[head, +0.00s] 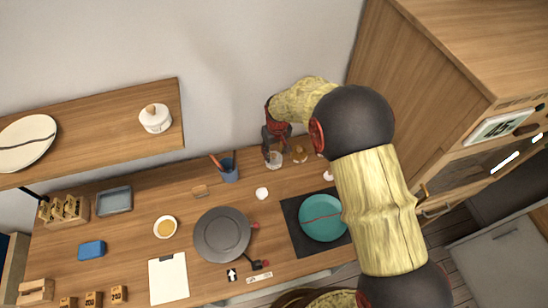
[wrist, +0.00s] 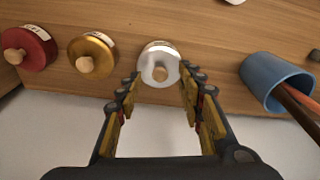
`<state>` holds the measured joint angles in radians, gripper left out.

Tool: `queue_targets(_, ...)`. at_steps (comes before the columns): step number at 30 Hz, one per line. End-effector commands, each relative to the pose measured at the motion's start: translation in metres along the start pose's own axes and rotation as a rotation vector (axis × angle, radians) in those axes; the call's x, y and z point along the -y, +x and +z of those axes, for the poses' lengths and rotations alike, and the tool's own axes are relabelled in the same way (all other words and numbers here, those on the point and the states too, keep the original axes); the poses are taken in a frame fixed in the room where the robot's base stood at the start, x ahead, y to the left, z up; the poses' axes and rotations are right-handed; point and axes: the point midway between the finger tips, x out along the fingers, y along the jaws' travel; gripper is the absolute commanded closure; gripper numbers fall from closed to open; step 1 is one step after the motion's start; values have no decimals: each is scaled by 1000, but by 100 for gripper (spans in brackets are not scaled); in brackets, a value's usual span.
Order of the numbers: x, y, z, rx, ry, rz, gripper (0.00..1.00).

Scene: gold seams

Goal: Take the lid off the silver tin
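The silver tin (wrist: 151,53) stands on the wooden counter in the wrist view, with a round wooden knob on its lid (wrist: 160,74). The lid is on. My gripper (wrist: 159,82) is open, with one finger on each side of the tin in the picture and nothing held. I cannot tell whether the fingers touch it. In the head view, my gripper (head: 271,150) points down at the back of the counter, just over the silver tin (head: 275,161), which it partly hides.
A gold tin (wrist: 91,50) and a red tin (wrist: 35,46) stand to the left in the wrist view. A blue cup (wrist: 262,82) with sticks is to the right. The wall (head: 235,90) is close behind. A dark grey plate (head: 222,235) lies farther forward.

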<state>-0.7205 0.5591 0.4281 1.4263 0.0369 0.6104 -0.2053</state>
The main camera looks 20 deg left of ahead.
Motion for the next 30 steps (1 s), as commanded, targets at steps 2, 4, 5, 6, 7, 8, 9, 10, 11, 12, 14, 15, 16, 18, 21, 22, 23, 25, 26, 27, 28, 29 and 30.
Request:
queue_targets(2,0,12,0,1,0,0,62)
queue_targets(4,0,17,0,-1,0,0,62)
queue_targets(5,0,18,-1,-1,0,0,62)
queue_targets(6,0,18,-1,-2,0,0,62)
queue_targets(7,0,18,-1,-2,0,0,62)
queue_targets(8,0,18,-1,-2,0,0,62)
queue_targets(9,0,18,-1,-2,0,0,62)
queue_targets(10,0,18,0,-1,0,0,62)
queue_targets(11,0,18,0,-1,0,0,63)
queue_targets(12,0,18,0,-1,0,0,65)
queue_targets(14,0,18,0,-1,0,0,68)
queue_targets(15,0,18,0,-1,1,0,70)
queue_targets(16,0,18,0,-1,1,0,72)
queue_targets(18,0,18,0,-1,1,0,76)
queue_targets(21,0,18,0,-1,0,0,82)
queue_targets(22,0,18,0,-1,0,0,84)
queue_targets(23,0,18,0,-1,0,0,85)
queue_targets(25,0,18,0,-1,1,0,89)
queue_targets(26,0,18,0,-1,1,0,91)
queue_targets(27,0,18,0,-1,1,0,93)
queue_targets(28,0,18,0,-1,1,0,95)
queue_targets(29,0,18,0,-1,1,0,97)
queue_targets(30,0,18,0,-1,1,0,98)
